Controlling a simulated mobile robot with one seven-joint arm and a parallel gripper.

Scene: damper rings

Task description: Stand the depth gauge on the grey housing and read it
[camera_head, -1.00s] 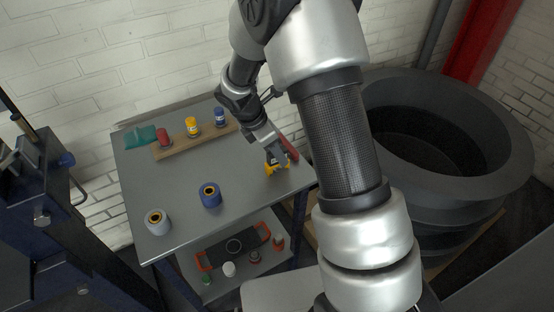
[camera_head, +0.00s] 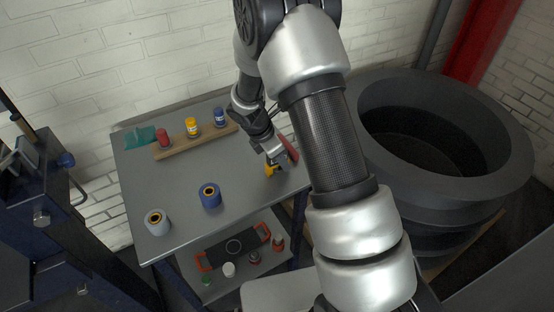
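The grey housing (camera_head: 156,222), a light grey ring with a dark bore, stands at the near left corner of the table. A similar blue housing (camera_head: 209,195) stands to its right, further back. My gripper (camera_head: 274,164) is low over the right side of the table, well to the right of both housings. A small yellow piece (camera_head: 269,169) shows at its fingertips; I cannot tell whether it is held or is the depth gauge. The fingers are too small and partly hidden to show whether they are open or shut.
The grey table (camera_head: 165,190) has a wooden strip (camera_head: 178,146) at the back with red (camera_head: 164,139), yellow (camera_head: 192,127) and blue (camera_head: 219,117) containers. A red item (camera_head: 293,149) lies behind my gripper. A lower shelf holds several small things. The table's middle is clear.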

